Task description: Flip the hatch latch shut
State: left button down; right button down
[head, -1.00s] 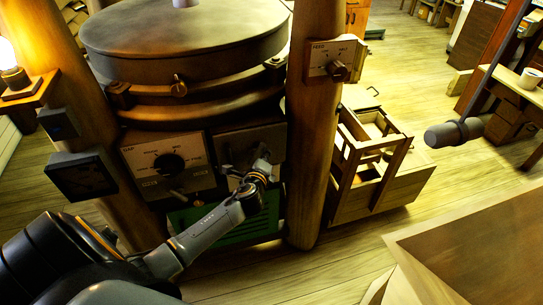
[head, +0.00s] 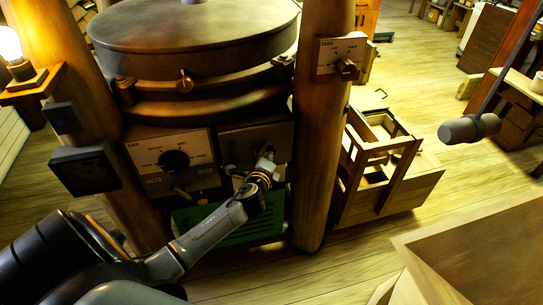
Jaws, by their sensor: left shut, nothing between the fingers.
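The hatch (head: 240,139) is a dark metal panel low on the mill housing, between the two wooden posts. A small light piece, perhaps its latch (head: 231,171), shows at the panel's lower left, beside my arm; I cannot tell its position. My left gripper (head: 266,154) is shut and empty, in front of the hatch's right half. I cannot tell whether it touches the panel. My wrist and gripper hide the hatch's lower right part. My right gripper is not in view.
A panel with a black dial (head: 175,161) sits left of the hatch. A feed switch box (head: 343,58) is on the right post (head: 319,150). A green grille (head: 230,224) lies below. A grey handle (head: 469,128) hangs at right. A wooden frame (head: 375,165) stands beyond the post.

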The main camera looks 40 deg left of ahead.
aim_at(264, 146)
pick_arm(q)
jog(key=n+t+b, duration=0.1)
jog(key=n+b, duration=0.1)
jog(key=b, duration=0.2)
jog(key=s+a+n+t+b, duration=0.1)
jog(key=n+b, duration=0.1)
jog(key=b, duration=0.2)
jog(key=s+n+t+y+b, duration=0.1)
jog(key=n+b, duration=0.1)
jog(key=b, duration=0.3)
jog(key=shift+a+r, duration=0.15)
jog(key=shift+a, duration=0.2)
jog(key=shift+a+r+n+t+b, duration=0.1)
jog(key=shift+n+t+b, duration=0.2)
jog(key=shift+n+t, duration=0.15)
jog(key=shift+s+a+r, duration=0.1)
jog(key=shift+r, duration=0.1)
jog(key=shift+s+a+r, duration=0.1)
jog(key=shift+s+a, duration=0.1)
jog(key=shift+s, duration=0.1)
